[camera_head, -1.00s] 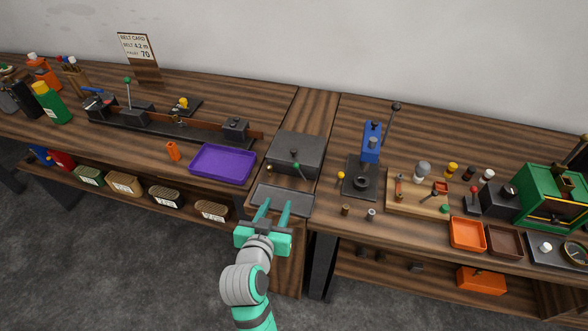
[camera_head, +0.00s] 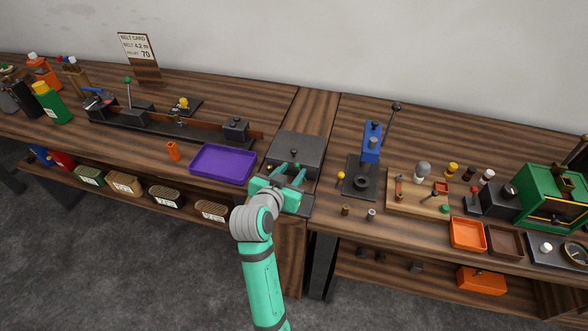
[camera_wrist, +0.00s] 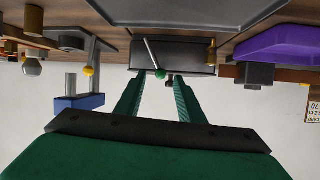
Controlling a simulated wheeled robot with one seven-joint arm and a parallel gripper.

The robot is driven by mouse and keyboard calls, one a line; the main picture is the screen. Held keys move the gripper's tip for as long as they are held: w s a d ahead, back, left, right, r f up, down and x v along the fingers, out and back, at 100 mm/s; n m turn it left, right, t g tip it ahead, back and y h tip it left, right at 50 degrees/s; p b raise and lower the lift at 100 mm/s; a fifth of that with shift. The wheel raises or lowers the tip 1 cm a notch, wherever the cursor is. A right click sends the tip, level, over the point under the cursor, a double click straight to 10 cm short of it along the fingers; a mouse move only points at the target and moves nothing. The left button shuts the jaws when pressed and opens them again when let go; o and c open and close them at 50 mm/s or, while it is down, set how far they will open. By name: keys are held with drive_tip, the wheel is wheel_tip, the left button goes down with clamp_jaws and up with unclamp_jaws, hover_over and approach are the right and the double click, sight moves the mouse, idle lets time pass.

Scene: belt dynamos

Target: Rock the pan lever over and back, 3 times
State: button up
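The pan lever is a thin grey rod with a green knob. In the wrist view the lever (camera_wrist: 154,58) stands against the dark box (camera_wrist: 195,57), its knob seen in the gap between my fingertips. In the head view the dark box (camera_head: 310,145) is on the middle bench section and my fingers largely hide the lever. My gripper (camera_head: 289,170) is at the box's front edge, and it shows in the wrist view (camera_wrist: 158,79) with its fingers spread apart. I see no finger touching the knob, and cannot tell how far it reaches between them.
A purple tray (camera_head: 223,163) lies left of my gripper. A blue press (camera_head: 372,142) with a tall lever stands on the right, with a small yellow knob (camera_head: 341,175) near it. A tilted grey plate (camera_head: 297,208) is below my gripper.

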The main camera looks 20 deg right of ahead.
drive_tip(key=shift+x, duration=1.2)
